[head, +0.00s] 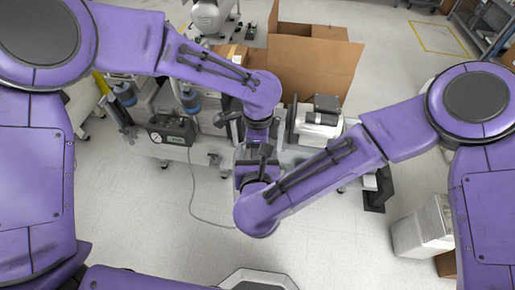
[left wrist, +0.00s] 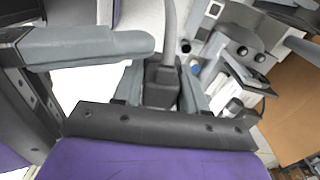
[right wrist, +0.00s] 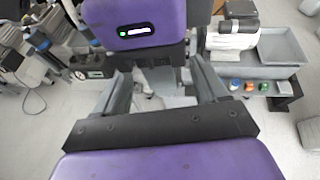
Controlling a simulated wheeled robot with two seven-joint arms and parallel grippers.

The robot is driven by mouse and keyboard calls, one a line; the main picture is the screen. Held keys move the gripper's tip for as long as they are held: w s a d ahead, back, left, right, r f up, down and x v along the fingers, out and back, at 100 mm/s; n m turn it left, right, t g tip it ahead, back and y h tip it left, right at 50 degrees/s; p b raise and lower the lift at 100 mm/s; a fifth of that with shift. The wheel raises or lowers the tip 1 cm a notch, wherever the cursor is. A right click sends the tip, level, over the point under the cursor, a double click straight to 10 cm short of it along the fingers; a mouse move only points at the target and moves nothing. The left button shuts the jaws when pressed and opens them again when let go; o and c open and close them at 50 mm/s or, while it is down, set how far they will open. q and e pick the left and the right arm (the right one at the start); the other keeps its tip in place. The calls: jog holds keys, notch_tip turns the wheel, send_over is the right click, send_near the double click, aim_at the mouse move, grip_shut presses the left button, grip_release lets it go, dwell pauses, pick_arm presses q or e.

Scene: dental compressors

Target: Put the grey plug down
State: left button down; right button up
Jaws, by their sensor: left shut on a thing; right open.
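The grey plug (left wrist: 160,85) shows in the left wrist view as a dark grey block with a thick grey cable rising from it. It sits between the fingers of my left gripper (left wrist: 155,75), which is shut on it. In the head view my left gripper (head: 258,130) points down over the front edge of the bench, and the plug cannot be made out there. My right gripper (head: 254,163) is close in front of it. In the right wrist view my right gripper (right wrist: 160,88) has its fingers apart with nothing clearly held between them.
A compressor unit with a gauge (head: 172,132) stands at the left, with a thin cable hanging to the floor. A white device (head: 318,122) is on the bench. Cardboard boxes (head: 330,60) stand behind.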

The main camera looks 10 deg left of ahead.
jog(key=shift+x, duration=1.55)
jog(key=c, duration=1.2)
jog(key=o, duration=1.2)
jog(key=v, duration=1.2)
jog(key=shift+n, duration=0.3)
